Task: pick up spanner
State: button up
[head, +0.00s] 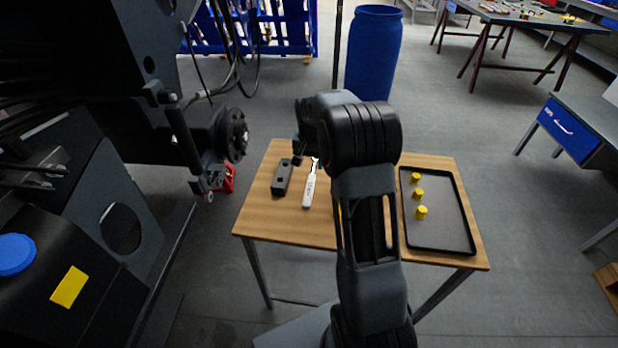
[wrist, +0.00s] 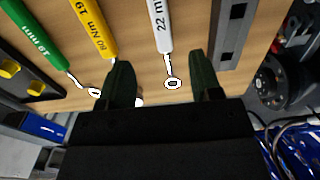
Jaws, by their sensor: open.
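A white-handled spanner (head: 309,190) marked 22 lies on the wooden table in the head view. In the wrist view its handle (wrist: 160,25) points away from me and its ring end lies in the gap between my fingers. In the head view my arm hides most of these two. My gripper (wrist: 160,65) is open and empty over the tool ends. Its height above the table is hard to tell.
A dark block with holes (head: 282,178) lies left of the white spanner. A black tray (head: 447,235) with yellow caps (head: 418,194) stands on the table's right. The dark harvester chassis (head: 140,215) stands at the left. A blue barrel (head: 373,55) stands behind.

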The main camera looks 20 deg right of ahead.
send_over(310, 185)
jog(key=f, duration=0.6)
jog(key=shift+a, duration=0.25)
jog(key=shift+d+f+p, duration=0.15)
jog(key=shift+f+p, duration=0.2)
jog(key=shift+f, duration=2.4)
grip_shut()
